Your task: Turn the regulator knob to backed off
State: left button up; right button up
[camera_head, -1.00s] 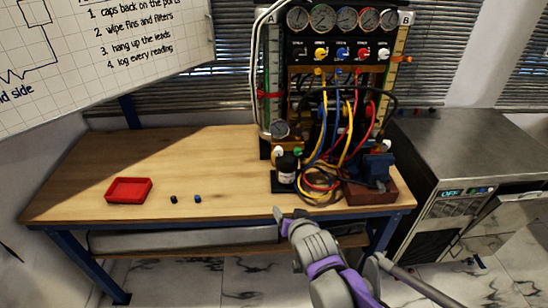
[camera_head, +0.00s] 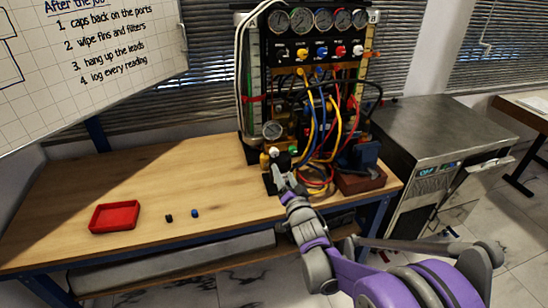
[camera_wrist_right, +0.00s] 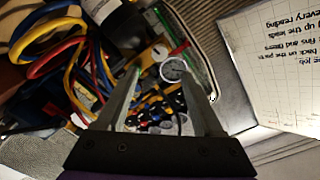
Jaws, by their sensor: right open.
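The gauge rig stands at the back of the bench, with a small round gauge (camera_head: 272,130) low on its left. Below that gauge is a small pale knob (camera_head: 273,152); I cannot tell for certain whether it is the regulator knob. My right gripper (camera_head: 279,172) is just in front of this spot, partly covering the dark bottle there. In the right wrist view my right gripper (camera_wrist_right: 161,64) is open, with a gauge (camera_wrist_right: 173,69) and small coloured fittings showing between and beyond the fingers. Nothing is seen held. My left gripper is not in view.
Yellow, blue and red hoses (camera_head: 325,120) hang close right of my gripper. A blue vise (camera_head: 366,152) stands on a brown block at right. A red tray (camera_head: 115,216) and two small caps lie at left. The bench between is clear.

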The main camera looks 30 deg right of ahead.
aim_at(275, 154)
jog(key=p+x, duration=0.1)
jog(key=x, duration=0.9)
jog(key=shift+w+d, duration=0.1)
jog(key=shift+c, duration=0.3)
grip_shut()
